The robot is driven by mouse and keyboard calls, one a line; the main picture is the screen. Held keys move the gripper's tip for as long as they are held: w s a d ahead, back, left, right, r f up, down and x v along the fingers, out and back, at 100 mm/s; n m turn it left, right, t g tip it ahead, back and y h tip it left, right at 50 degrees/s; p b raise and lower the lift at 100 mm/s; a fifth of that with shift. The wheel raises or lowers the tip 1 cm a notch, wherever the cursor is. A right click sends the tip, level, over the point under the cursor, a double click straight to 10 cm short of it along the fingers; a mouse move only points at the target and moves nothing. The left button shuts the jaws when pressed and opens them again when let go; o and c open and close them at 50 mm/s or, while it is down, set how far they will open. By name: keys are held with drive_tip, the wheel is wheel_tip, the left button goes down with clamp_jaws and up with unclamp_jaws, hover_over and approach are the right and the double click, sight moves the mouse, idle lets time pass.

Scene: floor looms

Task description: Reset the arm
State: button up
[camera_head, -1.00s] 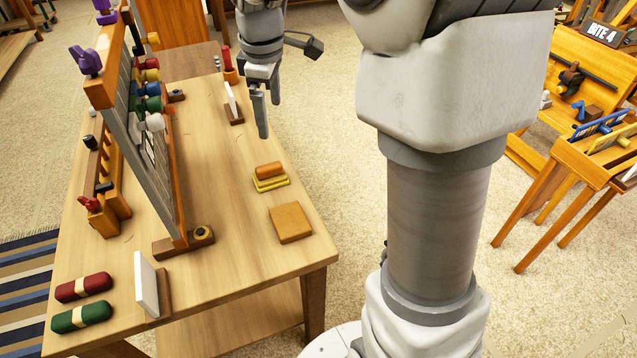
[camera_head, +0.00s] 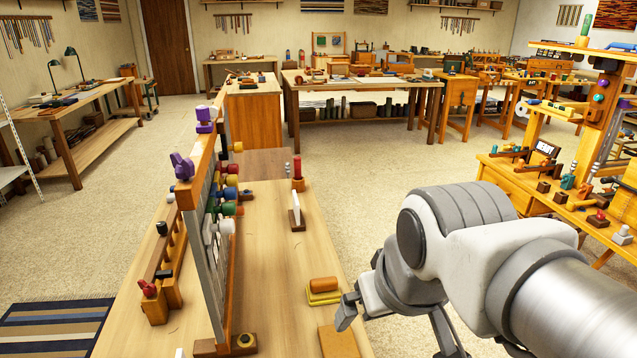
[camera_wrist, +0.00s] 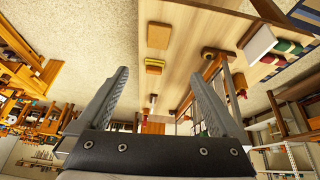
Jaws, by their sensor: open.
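My gripper (camera_wrist: 155,105) is open in the wrist view, with its two grey fingers spread apart and nothing between them. In the head view my gripper (camera_head: 400,335) hangs at the lower middle, just right of the workbench edge. My arm reaches in from the lower right. The wooden workbench (camera_head: 280,240) stands to the left of the gripper. A yellow block with an orange top (camera_head: 323,290) and a tan square block (camera_head: 338,342) lie on it near the gripper. In the wrist view these blocks show beyond the fingers.
An upright frame with coloured pegs (camera_head: 212,240) stands on the workbench. A white card in a wooden stand (camera_head: 295,212) is behind the blocks. A pegged loom bench (camera_head: 530,182) stands at the right. Carpeted floor (camera_head: 390,165) is open between the benches.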

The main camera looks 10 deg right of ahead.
drive_tip(key=shift+s+f+m, duration=0.3)
drive_tip(key=shift+s, duration=0.45)
drive_tip(key=shift+r, duration=0.1)
wheel_tip(320, 180, up, 9)
drive_tip(key=p, duration=0.9)
drive_tip(key=shift+r, duration=0.15)
